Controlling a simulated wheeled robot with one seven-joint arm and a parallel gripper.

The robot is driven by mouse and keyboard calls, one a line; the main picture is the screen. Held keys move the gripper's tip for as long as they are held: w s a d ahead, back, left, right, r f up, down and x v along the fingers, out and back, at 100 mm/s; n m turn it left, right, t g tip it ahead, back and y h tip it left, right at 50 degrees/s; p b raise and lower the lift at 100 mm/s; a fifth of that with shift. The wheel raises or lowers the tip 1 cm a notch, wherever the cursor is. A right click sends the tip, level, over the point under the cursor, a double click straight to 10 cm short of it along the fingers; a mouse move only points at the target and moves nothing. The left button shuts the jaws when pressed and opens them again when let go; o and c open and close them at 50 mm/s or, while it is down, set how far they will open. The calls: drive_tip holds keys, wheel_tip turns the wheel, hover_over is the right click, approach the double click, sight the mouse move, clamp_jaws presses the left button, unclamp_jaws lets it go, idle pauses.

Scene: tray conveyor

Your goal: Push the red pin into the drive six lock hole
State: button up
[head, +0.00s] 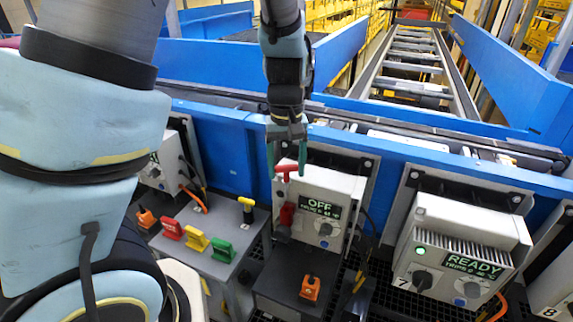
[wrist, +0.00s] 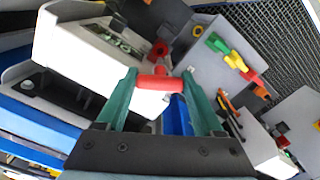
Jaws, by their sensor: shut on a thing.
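My gripper (head: 287,158) is shut on the red pin (head: 286,170). In the wrist view its two green fingers (wrist: 159,76) hold the pin's red crossbar (wrist: 160,83) between their tips. The white drive box with the OFF display (head: 320,205) stands just below and right of the pin; no number is readable on it, but it is left of drive 7. A red part (head: 287,213) is on its left side, below the pin, and also shows in the wrist view (wrist: 158,50). The pin is above and apart from it. The lock hole cannot be made out.
A grey stand (head: 215,228) left of the drive carries red, yellow and green clasps and a yellow-topped pin (head: 246,208). An orange padlock (head: 310,288) sits below the OFF drive. Drive 7 (head: 460,250), showing READY, is at right. A blue conveyor rail (head: 400,150) runs behind.

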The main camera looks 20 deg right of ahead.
sight(287, 196)
drive_tip(key=shift+f+b, duration=1.05)
drive_tip(key=shift+f, duration=0.75)
drive_tip(key=shift+f+b, duration=1.65)
drive_tip(key=shift+f, duration=1.1)
idle(0.6)
drive_tip(key=o, duration=1.4)
drive_tip(key=shift+r, duration=0.25)
wheel_tip(287, 196, up, 10)
drive_tip(key=shift+a+r+b, duration=0.1)
drive_tip(key=shift+r+b, duration=0.05)
drive_tip(key=shift+b, duration=0.45)
